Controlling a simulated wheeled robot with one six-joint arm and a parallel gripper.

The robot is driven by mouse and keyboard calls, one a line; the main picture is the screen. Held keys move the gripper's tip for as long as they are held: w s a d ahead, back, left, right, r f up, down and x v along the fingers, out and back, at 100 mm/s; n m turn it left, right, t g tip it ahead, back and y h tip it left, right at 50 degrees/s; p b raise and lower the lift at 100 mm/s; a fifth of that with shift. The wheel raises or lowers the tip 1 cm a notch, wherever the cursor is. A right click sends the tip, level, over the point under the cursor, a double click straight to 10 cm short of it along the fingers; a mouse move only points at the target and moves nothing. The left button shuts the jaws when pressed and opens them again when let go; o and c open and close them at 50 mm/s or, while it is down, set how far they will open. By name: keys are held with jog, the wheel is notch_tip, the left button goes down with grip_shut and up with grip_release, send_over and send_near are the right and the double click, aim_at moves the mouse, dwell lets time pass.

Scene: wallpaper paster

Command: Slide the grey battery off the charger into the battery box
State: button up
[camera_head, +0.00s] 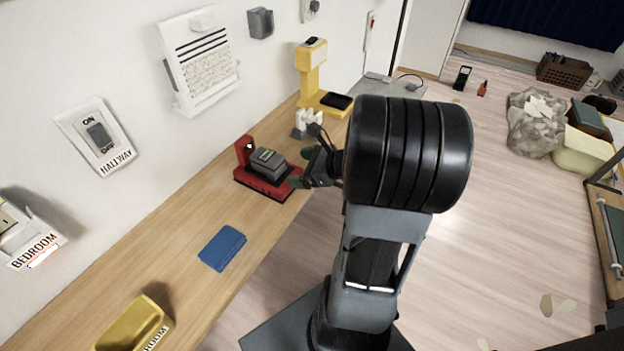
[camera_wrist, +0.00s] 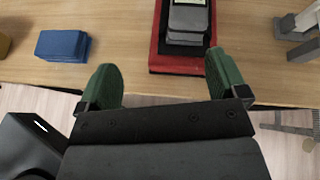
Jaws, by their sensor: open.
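The grey battery (camera_head: 267,162) sits on the red charger (camera_head: 285,187) on the wooden bench. In the wrist view the battery (camera_wrist: 187,22) is ahead and a little right of centre, on the red charger (camera_wrist: 158,62). My gripper (camera_head: 300,172) is at the bench's front edge, beside the charger's right side in the head view. In the wrist view its two green fingers (camera_wrist: 162,80) are spread wide, with nothing between them and the battery beyond them. A yellow bin (camera_head: 135,322) with a partly hidden label stands at the near end of the bench; whether it is the battery box is unclear.
A blue flat block (camera_head: 222,247) lies on the bench left of the charger in the wrist view. A grey and white object (camera_head: 305,123) and a yellow stand (camera_head: 312,75) are farther along. Bare bench (camera_head: 190,205) lies between charger and blue block.

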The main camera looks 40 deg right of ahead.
aim_at(280, 164)
jog(key=w+f+m, duration=0.1)
jog(key=w+f, duration=0.1)
jog(key=w, duration=0.2)
jog(key=w+a+f+m+t+b, duration=0.1)
jog(key=w+f, duration=0.1)
jog(key=w, duration=0.2)
jog(key=w+a+f+h, duration=0.1)
jog(key=w+f, duration=0.2)
jog(key=w, duration=0.1)
jog(key=shift+a+m, duration=0.1)
jog(key=shift+m, duration=0.3)
jog(key=shift+r, duration=0.1)
jog(key=c, duration=1.2)
jog(key=o, duration=0.6)
jog(key=c, duration=0.5)
jog(key=shift+s+d, duration=0.7)
jog(key=shift+s, duration=0.8)
jog(key=shift+s+d, duration=0.65)
jog(key=shift+s, duration=0.85)
jog(key=shift+s+d, duration=0.7)
jog(key=shift+s, duration=0.8)
jog(key=shift+t, duration=0.3)
jog(key=shift+s+d, duration=0.3)
jog(key=shift+s, duration=0.35)
jog(key=shift+s+d, duration=0.25)
jog(key=shift+s, duration=0.35)
jog(key=shift+s+d, duration=0.3)
jog(key=shift+s, duration=0.35)
